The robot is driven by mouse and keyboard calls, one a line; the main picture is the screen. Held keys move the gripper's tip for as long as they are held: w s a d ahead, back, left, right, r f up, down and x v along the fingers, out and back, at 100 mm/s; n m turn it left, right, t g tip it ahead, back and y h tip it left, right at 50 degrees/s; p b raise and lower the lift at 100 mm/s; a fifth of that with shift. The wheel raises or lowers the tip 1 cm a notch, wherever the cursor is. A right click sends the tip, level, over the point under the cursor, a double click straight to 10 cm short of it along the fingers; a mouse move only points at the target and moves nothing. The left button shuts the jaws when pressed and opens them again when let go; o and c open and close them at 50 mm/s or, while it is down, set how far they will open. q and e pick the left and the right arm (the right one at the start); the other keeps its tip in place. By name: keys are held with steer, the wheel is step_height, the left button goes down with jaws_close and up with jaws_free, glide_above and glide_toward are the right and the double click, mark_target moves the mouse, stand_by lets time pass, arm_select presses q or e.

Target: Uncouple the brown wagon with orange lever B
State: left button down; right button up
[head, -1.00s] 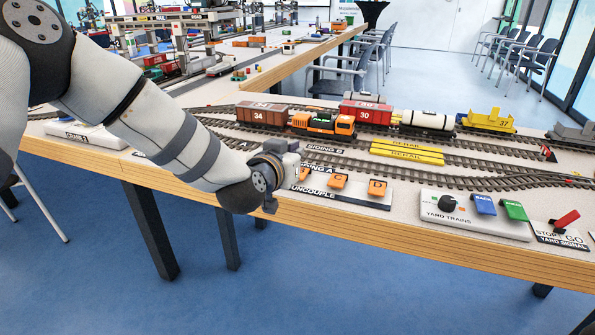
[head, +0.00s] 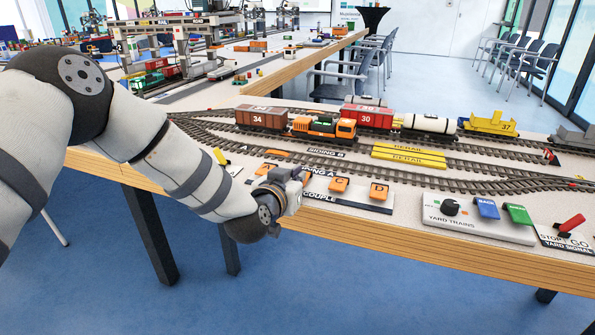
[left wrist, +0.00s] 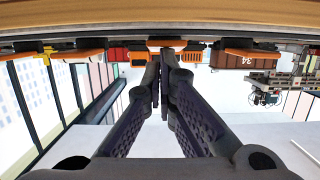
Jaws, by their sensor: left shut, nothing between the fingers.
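The brown wagon (head: 258,119), marked 34, stands on the yard track in the head view, at the left of an orange locomotive (head: 324,128). I cannot make out their coupling. The uncouple panel (head: 350,201) lies at the table's front edge, with orange levers C (head: 339,185) and D (head: 379,192) in sight. My left gripper (head: 303,176) is at the panel, left of lever C, and hides lever B in the head view. In the left wrist view its fingers (left wrist: 172,52) are shut and empty, tips close to an orange lever (left wrist: 167,43), apparently B; contact is unclear. My right gripper is out of view.
Right of the panel are the yard trains box (head: 478,219) with a knob and blue and green buttons, and a red signal lever (head: 572,223). Yellow rerail bars (head: 408,157) lie between tracks. A red wagon (head: 367,117) stands behind the locomotive.

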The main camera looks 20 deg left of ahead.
arm_select(q)
steer(key=r+p, duration=0.1)
steer(key=r, duration=0.1)
steer(key=r+p, duration=0.1)
steer(key=r, duration=0.1)
steer(key=r+p, duration=0.1)
steer(key=shift+s+a+r, duration=0.1)
steer(key=shift+s+r, duration=0.25)
steer(key=shift+r, duration=0.05)
steer(key=s+f, duration=0.1)
steer(key=s, duration=0.9)
steer(key=shift+f+p, duration=0.2)
steer(key=shift+p, duration=0.25)
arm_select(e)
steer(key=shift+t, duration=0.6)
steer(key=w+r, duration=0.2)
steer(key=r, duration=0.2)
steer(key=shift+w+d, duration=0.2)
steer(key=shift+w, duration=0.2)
arm_select(q)
steer(key=shift+a, duration=0.1)
